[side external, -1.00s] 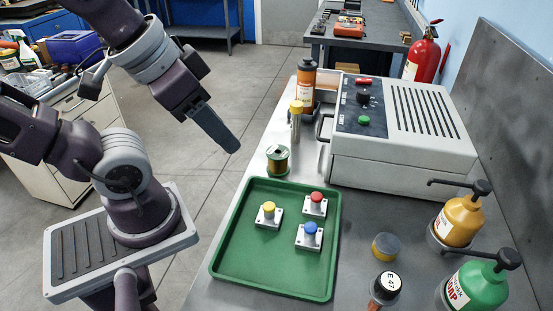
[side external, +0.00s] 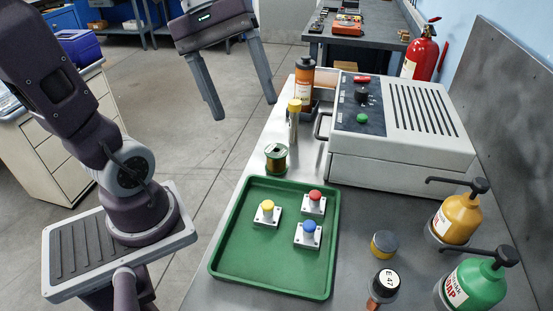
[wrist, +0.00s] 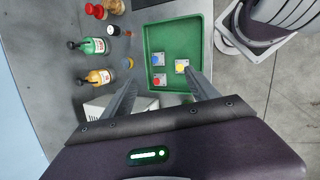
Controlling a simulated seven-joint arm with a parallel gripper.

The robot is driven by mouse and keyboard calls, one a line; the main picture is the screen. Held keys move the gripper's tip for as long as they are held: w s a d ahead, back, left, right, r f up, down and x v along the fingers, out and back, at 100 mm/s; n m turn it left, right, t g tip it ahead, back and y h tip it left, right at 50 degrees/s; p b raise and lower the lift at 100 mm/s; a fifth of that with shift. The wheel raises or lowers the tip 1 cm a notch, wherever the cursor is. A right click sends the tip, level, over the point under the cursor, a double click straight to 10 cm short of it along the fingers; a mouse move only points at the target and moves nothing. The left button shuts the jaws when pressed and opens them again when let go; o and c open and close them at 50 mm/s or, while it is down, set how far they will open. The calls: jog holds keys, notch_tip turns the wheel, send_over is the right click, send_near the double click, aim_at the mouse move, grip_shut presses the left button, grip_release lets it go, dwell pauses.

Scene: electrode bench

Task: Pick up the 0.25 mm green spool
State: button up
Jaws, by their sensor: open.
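The green spool (side external: 276,158) stands on the metal bench just behind the green tray, with green ends and a copper-brown winding. My gripper (side external: 245,110) is open and empty, up in the air to the left of the bench and above and left of the spool. In the wrist view my gripper's two fingers (wrist: 158,85) are spread apart, with the tray showing between and beyond them. The spool's size label is not readable.
The green tray (side external: 235,265) holds three buttoned blocks. Behind the spool stand a yellow-capped tube (side external: 294,122) and an orange bottle (side external: 305,82). A grey machine (side external: 402,150) is to the right. Yellow (side external: 458,218) and green (side external: 477,285) pump bottles stand at the right front.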

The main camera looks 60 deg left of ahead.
jog(key=w+a+r+n+t+h, duration=0.1)
jog(key=w+a+n+t+h, duration=0.65)
jog(key=a+n, duration=0.65)
jog(key=n+y, duration=0.1)
jog(key=y, duration=0.1)
send_near(277, 160)
jog(key=shift+g+h, duration=0.25)
jog(key=shift+g, duration=0.2)
jog(key=w+f, duration=0.3)
jog(key=shift+w+a, duration=0.3)
jog(key=shift+a, duration=0.1)
jog(key=x, duration=0.6)
jog(key=shift+d+f, duration=0.1)
jog(key=shift+f, duration=0.2)
jog(key=shift+w+d+f, duration=0.2)
jog(key=shift+w+d, duration=0.1)
grip_shut()
